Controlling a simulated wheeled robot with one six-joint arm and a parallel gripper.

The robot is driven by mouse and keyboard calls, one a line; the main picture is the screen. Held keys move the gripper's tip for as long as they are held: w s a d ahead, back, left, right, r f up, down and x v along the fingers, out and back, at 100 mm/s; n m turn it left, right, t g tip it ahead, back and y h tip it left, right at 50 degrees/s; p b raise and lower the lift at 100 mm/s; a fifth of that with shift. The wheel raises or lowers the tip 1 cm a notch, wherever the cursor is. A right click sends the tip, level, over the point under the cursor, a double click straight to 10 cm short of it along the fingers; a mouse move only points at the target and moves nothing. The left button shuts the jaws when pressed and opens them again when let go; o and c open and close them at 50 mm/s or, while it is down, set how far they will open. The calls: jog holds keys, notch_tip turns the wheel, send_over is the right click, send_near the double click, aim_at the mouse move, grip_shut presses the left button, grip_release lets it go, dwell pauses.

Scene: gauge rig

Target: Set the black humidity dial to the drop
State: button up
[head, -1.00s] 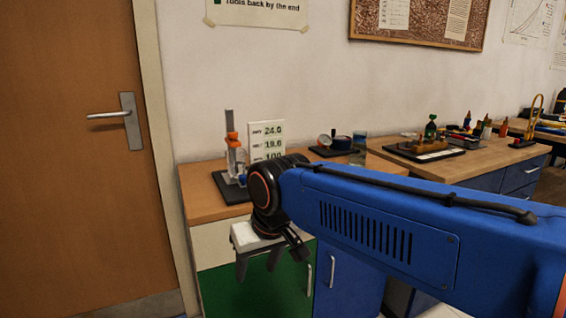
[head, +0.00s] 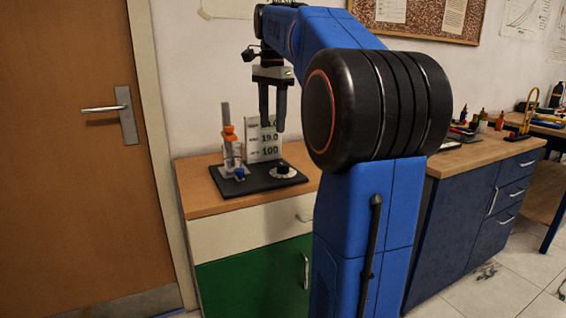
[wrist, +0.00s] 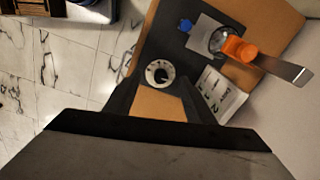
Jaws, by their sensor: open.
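The black humidity dial (head: 283,169) sits on a pale round scale at the right end of a dark base plate (head: 245,184). In the wrist view the dial (wrist: 160,73) shows as a dark knob on a white ring. The drop mark and the knob's pointing are too small to tell. My gripper (head: 272,127) points down above the plate, open and empty, apart from the dial and higher than it. Its fingers look dark in the wrist view.
On the same plate stand an orange-and-clear column (head: 229,145) with a grey upright, a blue knob (head: 239,174), and a white card of readings (head: 262,151). The plate rests on a wooden counter (head: 200,199). My arm hides the counter's right part.

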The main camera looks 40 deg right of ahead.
jog(key=w+d+r+m, duration=0.2)
jog(key=d+m, duration=0.1)
jog(key=d, duration=0.3)
send_near(283, 165)
jog(key=shift+g, duration=0.3)
jog(key=f, duration=0.8)
jog(key=shift+w+d+f, duration=0.15)
jog(key=shift+w+f, duration=0.1)
jog(key=shift+f, duration=0.1)
jog(key=c, duration=1.1)
